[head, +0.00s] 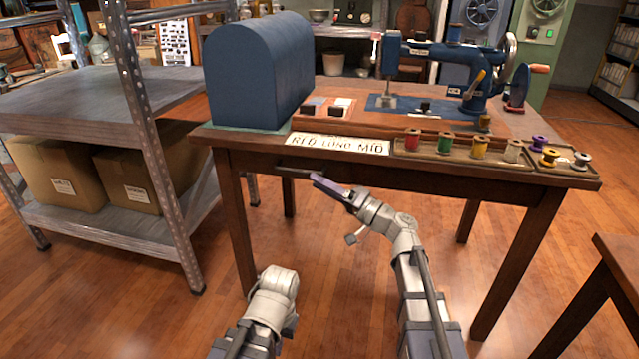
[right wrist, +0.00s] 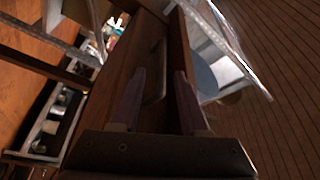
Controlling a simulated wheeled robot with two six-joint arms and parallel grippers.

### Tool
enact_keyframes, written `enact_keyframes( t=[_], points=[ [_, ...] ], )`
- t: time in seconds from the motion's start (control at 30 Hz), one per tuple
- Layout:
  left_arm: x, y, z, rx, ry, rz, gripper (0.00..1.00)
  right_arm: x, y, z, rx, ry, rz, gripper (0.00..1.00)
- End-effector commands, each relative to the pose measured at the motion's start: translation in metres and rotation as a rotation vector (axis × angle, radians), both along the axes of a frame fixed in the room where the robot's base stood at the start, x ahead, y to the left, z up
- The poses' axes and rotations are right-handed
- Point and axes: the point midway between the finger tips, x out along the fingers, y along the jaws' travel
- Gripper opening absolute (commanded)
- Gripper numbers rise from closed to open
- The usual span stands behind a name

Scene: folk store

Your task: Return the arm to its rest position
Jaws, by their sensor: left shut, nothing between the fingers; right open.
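My right gripper (head: 330,186) is open in front of the wooden table's (head: 262,152) front edge. In the right wrist view its two fingers (right wrist: 160,80) stand apart with nothing gripped. A dark bar handle (right wrist: 155,72) on the wooden front shows beyond and between them, and it also shows in the head view (head: 294,172), just left of the fingertips. Contact with it cannot be made out. My left gripper (head: 280,278) is low in front of the table, shut and empty, apart from everything; its fingertips are hard to make out.
The table carries a blue domed cover (head: 258,72), a blue sewing machine (head: 440,65), a lettered plate (head: 338,144) and a spool tray (head: 462,155). A metal shelf (head: 70,105) with boxes stands left. Another table (head: 615,262) stands lower right. Floor between is clear.

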Motion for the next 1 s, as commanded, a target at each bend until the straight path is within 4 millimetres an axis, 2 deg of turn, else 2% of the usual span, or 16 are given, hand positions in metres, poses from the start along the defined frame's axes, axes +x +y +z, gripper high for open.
enact_keyframes(
  t=[0.07, 0.17, 0.27, 0.33, 0.47, 0.57, 0.7, 0.8, 1.0],
  points=[
    [0.0, 0.0, 0.0, 0.0, 0.0, 0.0, 0.0, -0.001, 0.002, -0.002, -0.01, 0.005, 0.005, 0.45],
    [0.0, 0.0, 0.0, 0.0, 0.0, 0.0, 0.0, -0.01, 0.011, -0.016, -0.068, 0.032, 0.032, 0.45],
    [0.0, 0.0, 0.0, 0.0, 0.0, 0.0, 0.0, -0.029, 0.028, -0.047, -0.195, 0.098, 0.088, 0.45],
    [0.0, 0.0, 0.0, 0.0, 0.0, 0.0, 0.0, -0.046, 0.037, -0.078, -0.317, 0.166, 0.131, 0.45],
    [0.0, 0.0, 0.0, 0.0, 0.0, 0.0, 0.0, -0.081, 0.04, -0.136, -0.552, 0.313, 0.193, 0.45],
    [0.0, 0.0, 0.0, 0.0, 0.0, 0.0, 0.0, -0.107, 0.029, -0.178, -0.735, 0.436, 0.213, 0.45],
    [0.0, 0.0, 0.0, 0.0, 0.0, 0.0, 0.0, -0.143, -0.002, -0.224, -0.981, 0.608, 0.202, 0.45],
    [0.0, 0.0, 0.0, 0.0, 0.0, 0.0, 0.0, -0.163, -0.028, -0.244, -1.126, 0.712, 0.17, 0.45],
    [0.0, 0.0, 0.0, 0.0, 0.0, 0.0, 0.0, -0.194, -0.076, -0.263, -1.354, 0.874, 0.08, 0.45]
  ],
)
